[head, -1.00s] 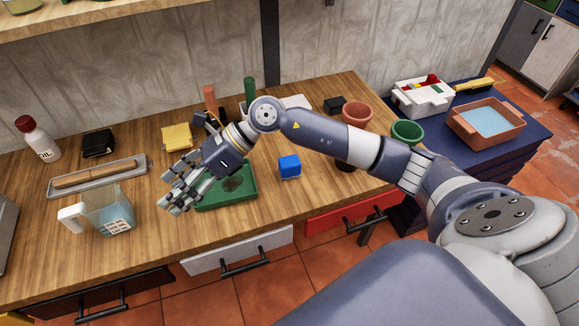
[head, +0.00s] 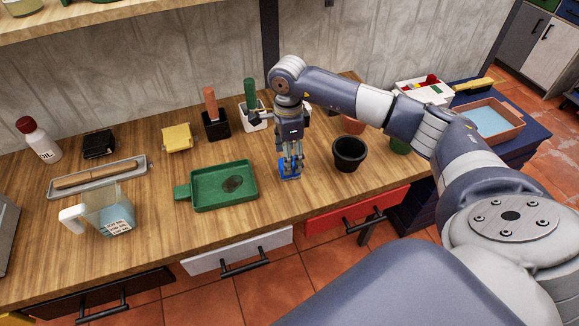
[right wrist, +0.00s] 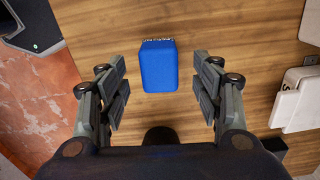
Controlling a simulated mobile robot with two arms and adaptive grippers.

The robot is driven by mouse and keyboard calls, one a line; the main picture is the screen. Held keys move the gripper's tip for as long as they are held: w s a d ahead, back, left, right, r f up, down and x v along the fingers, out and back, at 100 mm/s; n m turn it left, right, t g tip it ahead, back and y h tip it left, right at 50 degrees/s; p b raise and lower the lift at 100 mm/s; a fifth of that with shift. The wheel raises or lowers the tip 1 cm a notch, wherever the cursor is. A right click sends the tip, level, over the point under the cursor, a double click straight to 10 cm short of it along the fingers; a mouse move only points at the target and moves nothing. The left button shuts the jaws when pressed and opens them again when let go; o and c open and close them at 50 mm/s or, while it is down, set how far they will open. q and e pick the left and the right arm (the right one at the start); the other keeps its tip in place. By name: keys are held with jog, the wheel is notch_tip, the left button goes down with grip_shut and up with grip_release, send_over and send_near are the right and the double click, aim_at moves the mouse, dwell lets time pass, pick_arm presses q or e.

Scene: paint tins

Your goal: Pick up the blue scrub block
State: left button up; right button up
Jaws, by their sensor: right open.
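The blue scrub block (head: 289,173) stands on the wooden worktop, to the right of the green tray, and my right gripper partly hides it in the head view. My right gripper (head: 291,165) points down over the block. In the right wrist view the block (right wrist: 159,66) lies ahead of and between the spread fingers of the gripper (right wrist: 159,92), with a gap on both sides. The gripper is open and empty. My left gripper is not in view.
A green tray (head: 208,190) with a dark patch lies to the left of the block. A black pot (head: 349,153) stands close on the right. Two block-like holders with an orange handle (head: 210,102) and a green handle (head: 250,92) stand behind.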

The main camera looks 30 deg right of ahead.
notch_tip(320, 180, down, 5)
jog(key=shift+d+f+p, duration=0.1)
jog(key=shift+d+p, duration=0.05)
jog(key=shift+p, duration=0.4)
jog(key=shift+c, duration=0.6)
jog(key=c, duration=1.1)
